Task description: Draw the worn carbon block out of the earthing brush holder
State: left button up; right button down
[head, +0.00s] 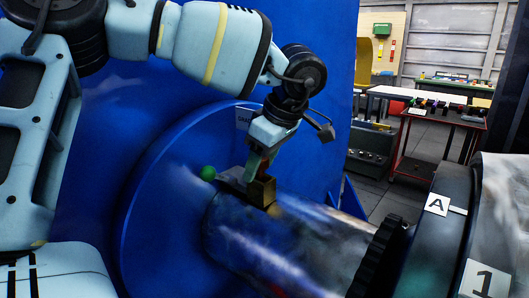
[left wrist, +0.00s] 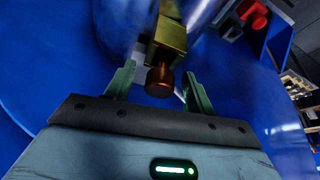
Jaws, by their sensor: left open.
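The brass-coloured brush holder (head: 262,191) sits on top of the shiny shaft (head: 290,245), close to the blue disc. In the left wrist view the holder (left wrist: 169,38) shows at the top, with a copper-brown round knob (left wrist: 160,82) on its near end. My left gripper (head: 254,164) is just above the holder. In the left wrist view its two green fingers (left wrist: 158,74) are open, one on each side of the knob, with gaps between. The worn carbon block itself cannot be made out. My right gripper is out of view.
A green ball (head: 208,173) on a dark lever stands left of the holder. The large blue disc (head: 160,215) and blue wall lie behind it. A black toothed ring (head: 377,256) surrounds the shaft at right. A red trolley (head: 437,140) stands farther back.

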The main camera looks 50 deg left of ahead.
pick_arm(q)
jog(key=shift+c, duration=0.4)
jog(key=c, duration=1)
jog(key=shift+c, duration=0.2)
jog(key=shift+r, duration=0.15)
